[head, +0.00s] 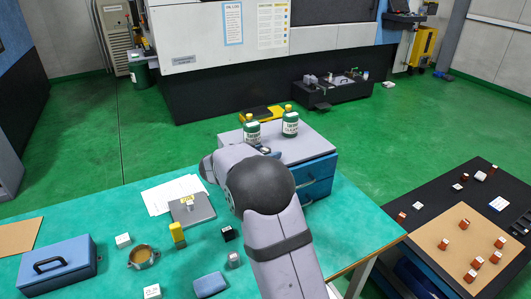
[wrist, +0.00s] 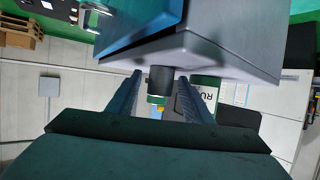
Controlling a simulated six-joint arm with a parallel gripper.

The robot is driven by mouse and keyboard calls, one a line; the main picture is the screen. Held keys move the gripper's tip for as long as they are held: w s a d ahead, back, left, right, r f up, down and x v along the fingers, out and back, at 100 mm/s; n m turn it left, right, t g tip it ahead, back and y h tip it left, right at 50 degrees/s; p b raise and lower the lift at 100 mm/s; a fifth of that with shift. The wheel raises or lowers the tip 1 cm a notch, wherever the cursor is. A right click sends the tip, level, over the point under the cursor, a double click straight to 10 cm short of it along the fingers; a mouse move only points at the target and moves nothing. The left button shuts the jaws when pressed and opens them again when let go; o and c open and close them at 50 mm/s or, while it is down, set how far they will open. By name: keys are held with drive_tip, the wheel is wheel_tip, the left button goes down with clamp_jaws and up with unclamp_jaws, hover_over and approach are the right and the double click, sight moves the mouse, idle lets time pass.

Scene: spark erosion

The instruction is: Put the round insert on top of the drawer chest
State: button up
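The drawer chest (head: 312,152), with a grey top and blue drawers, stands at the table's back right edge. It also shows upside down in the wrist view (wrist: 225,45). A dark round piece (wrist: 160,78), seemingly the round insert, stands against the chest's top surface in the wrist view. My gripper (wrist: 160,76) has one finger on each side of it, with narrow gaps visible, so it looks open around the piece. In the head view my gripper (head: 264,149) is over the chest top, and my arm hides the piece and part of the chest.
Two green bottles (head: 290,123) (head: 252,131) stand on the chest close behind my gripper. The table holds a grey plate (head: 180,213), a yellow block (head: 178,233), a brass ring piece (head: 142,257), a blue box (head: 57,268) and several small blocks. A side table (head: 430,226) stands at right.

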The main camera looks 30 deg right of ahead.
drive_tip(key=shift+a+r, duration=0.1)
drive_tip(key=shift+r, duration=0.15)
drive_tip(key=v, duration=1.1)
drive_tip(key=shift+s+a+r+b, duration=0.2)
drive_tip(key=shift+a+b, duration=0.1)
drive_tip(key=shift+b, duration=0.1)
